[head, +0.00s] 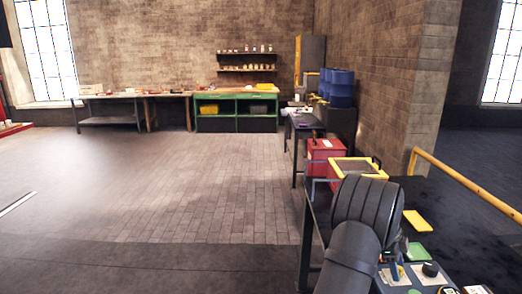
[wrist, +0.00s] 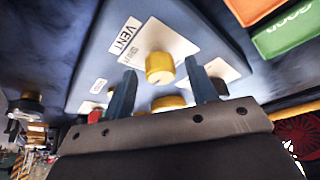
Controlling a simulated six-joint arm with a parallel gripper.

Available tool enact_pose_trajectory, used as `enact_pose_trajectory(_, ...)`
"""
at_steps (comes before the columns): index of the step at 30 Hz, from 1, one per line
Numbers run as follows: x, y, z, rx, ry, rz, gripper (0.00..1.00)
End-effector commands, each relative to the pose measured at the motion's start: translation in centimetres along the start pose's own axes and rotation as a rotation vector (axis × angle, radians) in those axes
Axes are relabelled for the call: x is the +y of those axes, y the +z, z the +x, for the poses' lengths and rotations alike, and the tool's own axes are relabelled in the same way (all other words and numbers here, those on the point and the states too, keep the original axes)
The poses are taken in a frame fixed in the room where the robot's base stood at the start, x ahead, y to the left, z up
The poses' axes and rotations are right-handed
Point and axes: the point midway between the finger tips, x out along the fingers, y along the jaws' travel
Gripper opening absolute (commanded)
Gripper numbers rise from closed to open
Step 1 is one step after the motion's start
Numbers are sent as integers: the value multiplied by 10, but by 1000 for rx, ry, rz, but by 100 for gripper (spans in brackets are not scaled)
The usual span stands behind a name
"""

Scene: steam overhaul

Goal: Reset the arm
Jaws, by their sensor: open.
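In the wrist view my gripper (wrist: 160,70) is open, its two blue-grey fingers apart and pointing at a blue panel (wrist: 85,65). A brass knob (wrist: 160,68) appears between the fingertips, with a gap showing on each side; I cannot tell how far it is from them in depth. A white label reading VENT (wrist: 125,36) sits beside it on the panel. A second brass piece (wrist: 168,102) shows lower between the fingers, partly hidden by my gripper. In the head view my dark arm covers the lower right and hides the gripper; part of the panel (head: 430,272) shows there.
Green (wrist: 286,32) and orange pads lie at the wrist view's upper right. A black knob (wrist: 30,102) is at left. In the head view, a red box (head: 325,152), a yellow-rimmed box (head: 357,170) and a yellow rail (head: 465,182) stand near my arm. The floor at left is clear.

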Motion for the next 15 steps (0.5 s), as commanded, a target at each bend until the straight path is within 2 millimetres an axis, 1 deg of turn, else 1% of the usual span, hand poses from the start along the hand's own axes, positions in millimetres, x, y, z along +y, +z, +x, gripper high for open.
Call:
enact_pose_trajectory(6,2,-1,0,1,-80,-197,52)
enact_pose_trajectory(15,4,-2,1,0,-183,-447,52)
